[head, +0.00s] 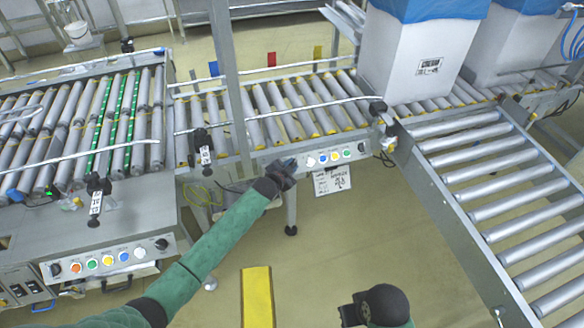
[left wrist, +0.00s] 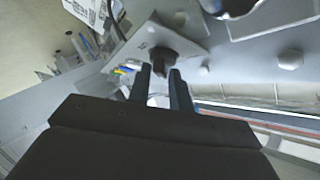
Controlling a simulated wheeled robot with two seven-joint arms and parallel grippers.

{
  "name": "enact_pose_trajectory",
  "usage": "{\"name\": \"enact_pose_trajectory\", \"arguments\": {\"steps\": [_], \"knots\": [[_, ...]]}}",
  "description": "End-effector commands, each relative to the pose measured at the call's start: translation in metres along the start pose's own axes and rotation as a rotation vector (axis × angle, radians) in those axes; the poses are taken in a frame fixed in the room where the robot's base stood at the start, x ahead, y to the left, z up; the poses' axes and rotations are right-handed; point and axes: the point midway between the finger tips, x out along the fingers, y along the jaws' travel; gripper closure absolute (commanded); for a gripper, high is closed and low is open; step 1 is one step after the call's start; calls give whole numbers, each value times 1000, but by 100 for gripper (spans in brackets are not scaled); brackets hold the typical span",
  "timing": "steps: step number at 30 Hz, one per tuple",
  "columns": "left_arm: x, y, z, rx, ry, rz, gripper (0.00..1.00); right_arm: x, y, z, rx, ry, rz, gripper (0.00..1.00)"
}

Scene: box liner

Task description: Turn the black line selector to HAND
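A black selector knob (left wrist: 160,60) on a grey plate shows in the left wrist view, just ahead of and between my left fingertips (left wrist: 162,76). The fingers stand apart, one on each side of it; whether they touch it I cannot tell. In the head view my left gripper (head: 288,164) is at the left end of the middle button panel (head: 328,157), hiding that end. The panel carries several coloured buttons, with a dark knob (head: 361,148) at its right end. The knob's setting and the HAND mark are not readable.
Roller conveyors (head: 480,165) run behind and to the right. Another button panel (head: 108,260) with black knobs is at lower left. A paper sign (head: 332,180) hangs below the middle panel. A white box with a blue liner (head: 418,55) stands on the rollers.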

Motion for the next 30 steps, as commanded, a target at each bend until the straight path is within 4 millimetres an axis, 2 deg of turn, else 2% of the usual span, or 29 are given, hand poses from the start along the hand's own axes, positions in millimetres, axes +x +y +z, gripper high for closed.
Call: {"name": "enact_pose_trajectory", "arguments": {"steps": [1, 4, 30], "knots": [[0, 9, 1, -1, -2, 10, 100, 0, 0, 0, 0, 0, 0, 100], [0, 11, 1, -1, -2, 12, 100, 0, 0, -1, -1, 2, 1, 100], [0, 17, 1, -4, -3, 17, 96, 1, 1, 0, -1, -1, 1, 100]]}}
